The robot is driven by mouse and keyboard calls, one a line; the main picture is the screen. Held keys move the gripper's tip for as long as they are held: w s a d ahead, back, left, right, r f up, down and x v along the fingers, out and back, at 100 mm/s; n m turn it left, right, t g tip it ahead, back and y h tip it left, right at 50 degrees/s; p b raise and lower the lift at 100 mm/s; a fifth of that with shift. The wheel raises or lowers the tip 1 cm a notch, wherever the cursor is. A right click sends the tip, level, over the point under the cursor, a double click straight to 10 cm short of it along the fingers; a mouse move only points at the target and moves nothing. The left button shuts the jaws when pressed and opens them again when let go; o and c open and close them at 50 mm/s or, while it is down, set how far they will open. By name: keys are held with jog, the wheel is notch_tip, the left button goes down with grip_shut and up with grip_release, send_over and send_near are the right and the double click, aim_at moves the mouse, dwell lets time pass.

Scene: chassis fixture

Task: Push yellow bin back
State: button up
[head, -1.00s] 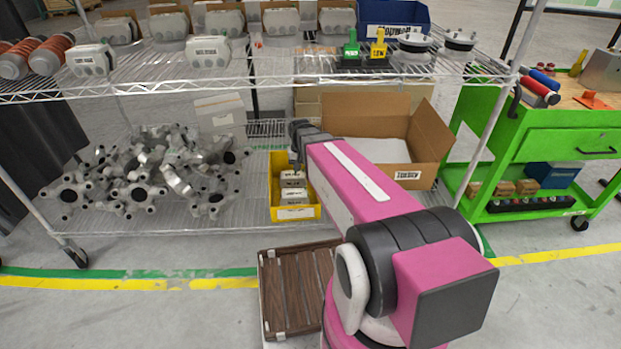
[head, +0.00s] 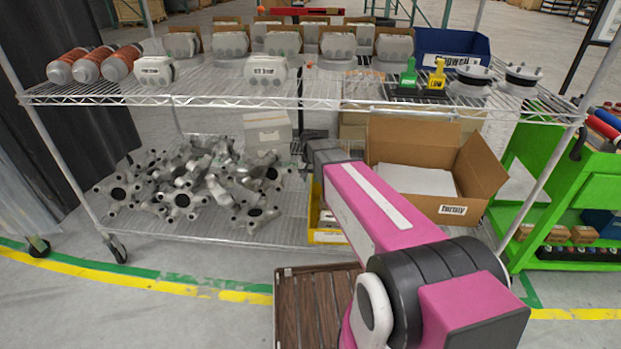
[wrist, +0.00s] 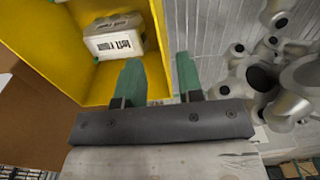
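The yellow bin (head: 326,237) stands on the lower wire shelf. In the head view my arm covers most of it, and only its front lip and left side show. In the wrist view the bin (wrist: 95,82) fills the upper left, with a pale labelled box (wrist: 114,38) inside. My gripper (wrist: 160,72) has two green fingertips, apart, with nothing held tight between them. The bin's right-hand wall in the wrist view runs up between the fingertips; whether they touch it I cannot tell. In the head view my fingers are hidden behind the arm.
A cardboard box (head: 475,178) stands right of the bin. Grey metal castings (head: 190,190) lie to its left, close to my fingers in the wrist view. The upper shelf (head: 210,90) is above. A green cart (head: 560,195) stands at the right.

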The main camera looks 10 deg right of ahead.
notch_tip(320, 180, down, 10)
jog(key=shift+f, duration=0.2)
dwell(0.3)
jog(key=shift+c, duration=0.3)
grip_shut()
